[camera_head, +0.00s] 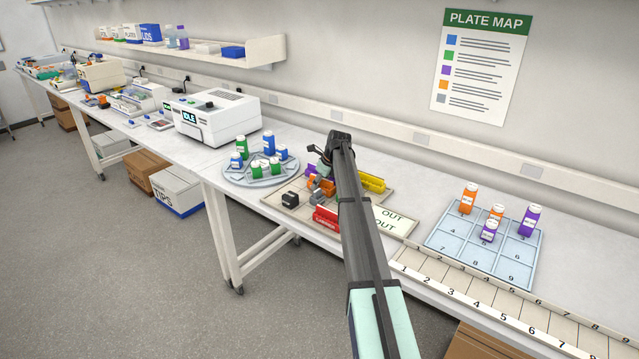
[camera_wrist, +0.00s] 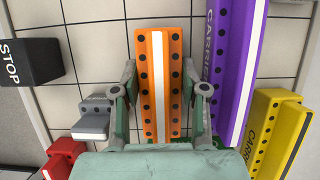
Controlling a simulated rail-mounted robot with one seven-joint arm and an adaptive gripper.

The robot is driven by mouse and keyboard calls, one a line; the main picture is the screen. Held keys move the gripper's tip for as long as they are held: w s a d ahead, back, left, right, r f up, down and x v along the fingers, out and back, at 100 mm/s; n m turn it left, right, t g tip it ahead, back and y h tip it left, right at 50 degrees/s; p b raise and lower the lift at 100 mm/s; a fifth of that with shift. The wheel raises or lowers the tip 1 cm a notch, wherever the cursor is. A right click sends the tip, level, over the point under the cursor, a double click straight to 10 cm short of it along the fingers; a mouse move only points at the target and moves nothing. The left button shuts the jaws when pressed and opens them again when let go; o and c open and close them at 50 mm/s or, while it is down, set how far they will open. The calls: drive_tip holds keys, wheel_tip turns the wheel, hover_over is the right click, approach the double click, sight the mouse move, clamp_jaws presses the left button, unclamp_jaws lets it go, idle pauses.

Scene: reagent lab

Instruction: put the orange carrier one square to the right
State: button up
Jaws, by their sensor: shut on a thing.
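The orange carrier (camera_wrist: 153,70) is a long block with a white stripe and a row of dark holes. My gripper (camera_wrist: 160,92) is shut on it, one finger on each long side, in the wrist view. In the head view the orange carrier (camera_head: 322,187) shows left of my arm, which hides part of the area. I cannot tell whether it touches the gridded board (camera_wrist: 95,45) or hangs just above it. The purple carrier (camera_wrist: 235,60) lies close on the right, slightly tilted in the picture, with the yellow carrier (camera_wrist: 275,130) beyond.
A black STOP block (camera_wrist: 30,62), a grey piece (camera_wrist: 93,120) and a red carrier (camera_wrist: 62,158) are to the left. A bit of green shows below the orange carrier. Bare squares lie at the upper left. A round rack with bottles (camera_head: 260,172) stands beside the board.

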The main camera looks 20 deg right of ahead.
drive_tip(key=shift+f, duration=0.3)
drive_tip(key=o, duration=1.2)
drive_tip(key=shift+r, duration=0.1)
drive_tip(key=b+v, duration=0.2)
drive_tip(key=v, duration=1)
drive_tip(key=shift+s+r+b, duration=0.1)
drive_tip(key=shift+b, duration=0.25)
